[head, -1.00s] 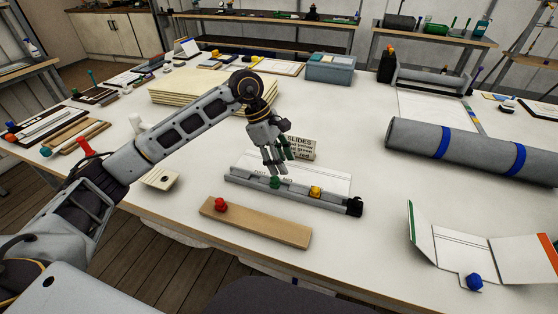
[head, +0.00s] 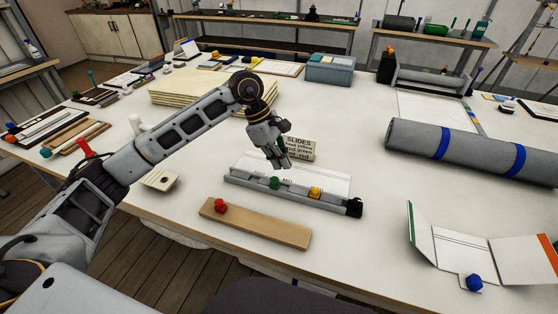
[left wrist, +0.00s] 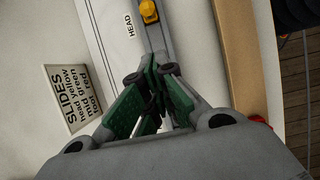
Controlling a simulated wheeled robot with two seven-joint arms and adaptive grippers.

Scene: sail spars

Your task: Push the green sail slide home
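The green sail slide (head: 274,183) sits on the grey spar track (head: 295,193), left of the yellow slide (head: 315,192). The yellow slide is near the spar's black end and also shows in the left wrist view (left wrist: 148,10). My left gripper (head: 281,164) is above and behind the green slide, apart from it. In the left wrist view its green-padded fingers (left wrist: 154,98) are together, with nothing seen between them. They hide the track beneath, and I cannot make out the green slide there. My right gripper is not in view.
A wooden board (head: 260,224) with a red slide (head: 221,206) lies in front of the spar. A SLIDES card (head: 299,148) stands behind it. A rolled grey sail (head: 470,150) lies at right. A blue slide (head: 474,282) is at front right.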

